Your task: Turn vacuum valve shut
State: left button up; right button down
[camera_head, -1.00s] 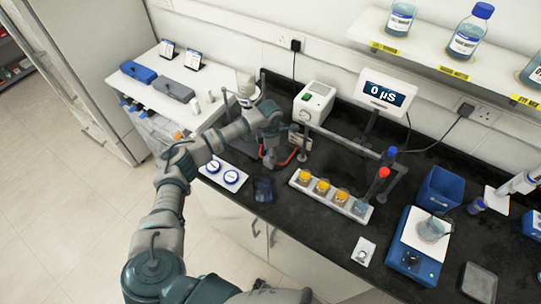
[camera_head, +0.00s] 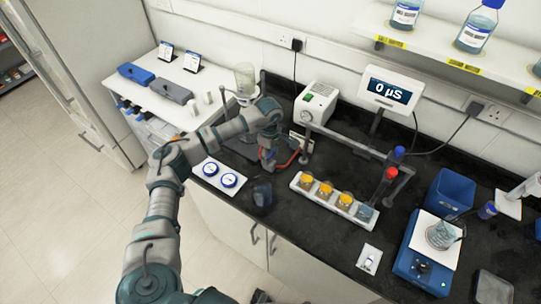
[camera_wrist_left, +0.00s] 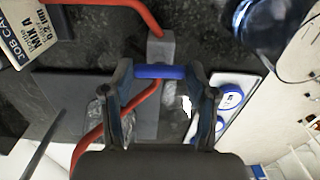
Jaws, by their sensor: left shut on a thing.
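The vacuum valve shows in the left wrist view as a grey block (camera_wrist_left: 160,46) with a blue bar handle (camera_wrist_left: 160,72) lying across the picture. A red hose (camera_wrist_left: 142,112) runs at it. My left gripper (camera_wrist_left: 161,82) has its two fingers at either end of the blue handle and is shut on it. In the head view my left gripper (camera_head: 268,155) reaches down at the back left of the black bench, beside the red hose (camera_head: 291,158). There the arm and gripper hide most of the valve.
A white pump box (camera_head: 315,105) stands behind the gripper. A white tray with blue-lidded dishes (camera_head: 229,180) and a dark blue container (camera_head: 262,194) stand close in front. A rack of orange-capped jars (camera_head: 345,199) is to the right. A job card (camera_wrist_left: 35,28) is near the valve.

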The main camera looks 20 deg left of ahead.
pick_arm(q)
jog(key=shift+a+m, duration=0.1)
jog(key=shift+m, duration=0.2)
jog(key=o, duration=1.2)
jog(key=shift+c, duration=0.2)
jog(key=shift+w+a+f, duration=0.1)
